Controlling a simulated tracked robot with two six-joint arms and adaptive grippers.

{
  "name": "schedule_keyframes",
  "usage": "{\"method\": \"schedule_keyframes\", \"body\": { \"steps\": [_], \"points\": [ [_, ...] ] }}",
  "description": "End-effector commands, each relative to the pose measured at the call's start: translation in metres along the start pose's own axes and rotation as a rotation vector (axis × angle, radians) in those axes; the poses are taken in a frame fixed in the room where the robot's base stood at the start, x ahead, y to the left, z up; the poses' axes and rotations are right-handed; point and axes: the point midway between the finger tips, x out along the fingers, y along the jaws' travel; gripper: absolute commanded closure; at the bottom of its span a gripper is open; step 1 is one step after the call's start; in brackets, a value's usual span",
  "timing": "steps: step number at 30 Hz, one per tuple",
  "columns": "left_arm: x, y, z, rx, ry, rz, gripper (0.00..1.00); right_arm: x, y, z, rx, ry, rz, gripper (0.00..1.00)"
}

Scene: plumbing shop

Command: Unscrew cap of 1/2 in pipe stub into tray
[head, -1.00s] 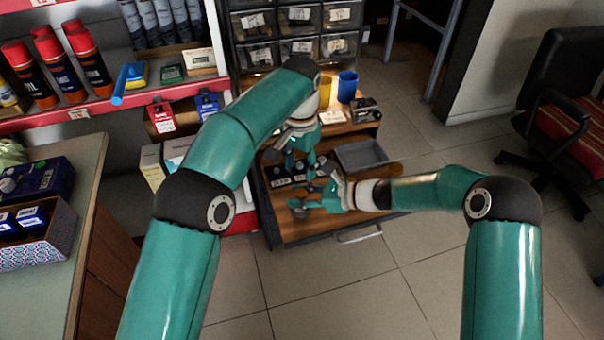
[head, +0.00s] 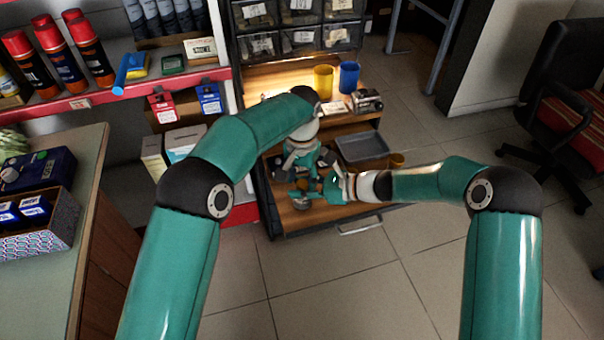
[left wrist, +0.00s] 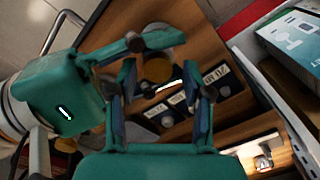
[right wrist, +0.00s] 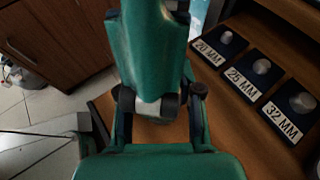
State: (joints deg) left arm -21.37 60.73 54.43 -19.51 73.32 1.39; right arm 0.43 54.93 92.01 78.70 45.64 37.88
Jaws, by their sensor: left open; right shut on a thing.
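My right gripper (head: 322,192) is shut on a grey pipe stub, which shows between its fingers in the right wrist view (right wrist: 152,104). In the left wrist view a round brass-coloured cap (left wrist: 157,69) faces my left camera, with grey metal around it beside the right gripper's fingers. My left gripper (left wrist: 160,82) is open, its fingers spread to either side of the cap's line of view; I cannot tell whether they touch it. In the head view the left gripper (head: 303,172) is just above the right one and partly hides the stub. The grey tray (head: 375,158) lies behind and to the right.
Blocks labelled 20 MM (right wrist: 209,52), 25 MM and 32 MM stand on the wooden surface close to the grippers. A small brass-coloured cup (head: 397,160) is by the tray. Yellow (head: 324,80) and blue (head: 348,77) cups stand farther back. A red-edged shelf is at left.

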Motion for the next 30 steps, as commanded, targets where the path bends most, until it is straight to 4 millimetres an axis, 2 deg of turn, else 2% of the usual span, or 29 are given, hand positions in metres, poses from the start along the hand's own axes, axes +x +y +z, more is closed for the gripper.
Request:
{"method": "schedule_keyframes", "body": {
  "steps": [3,4,12,14,15,19,30],
  "points": [
    [0.0001,0.0001,0.0000,0.000,0.000,0.000,0.50,0.0007,0.0011,-0.0005,0.001,0.000,0.003,1.00],
    [0.0001,0.0001,0.0001,0.000,0.000,0.000,0.53,0.0007,0.0011,-0.0005,0.001,0.000,0.003,1.00],
    [0.0001,0.0002,0.0000,0.001,0.000,0.000,0.98,0.0007,0.0011,-0.0005,0.000,0.000,0.003,1.00],
    [0.0003,-0.0001,0.0000,0.001,0.000,0.000,1.00,0.0006,0.0011,-0.0005,0.000,0.000,0.003,1.00],
    [0.0004,-0.0003,0.0000,0.001,0.000,-0.001,0.68,0.0006,0.0012,-0.0005,0.000,0.000,0.003,1.00],
    [0.0005,-0.0007,0.0000,0.000,0.000,-0.001,0.47,0.0005,0.0011,-0.0005,-0.001,0.000,0.003,1.00],
    [-0.0042,0.0001,-0.0004,0.000,0.001,0.000,0.45,0.0004,0.0007,-0.0006,0.000,0.001,0.002,1.00]
  ]
}}
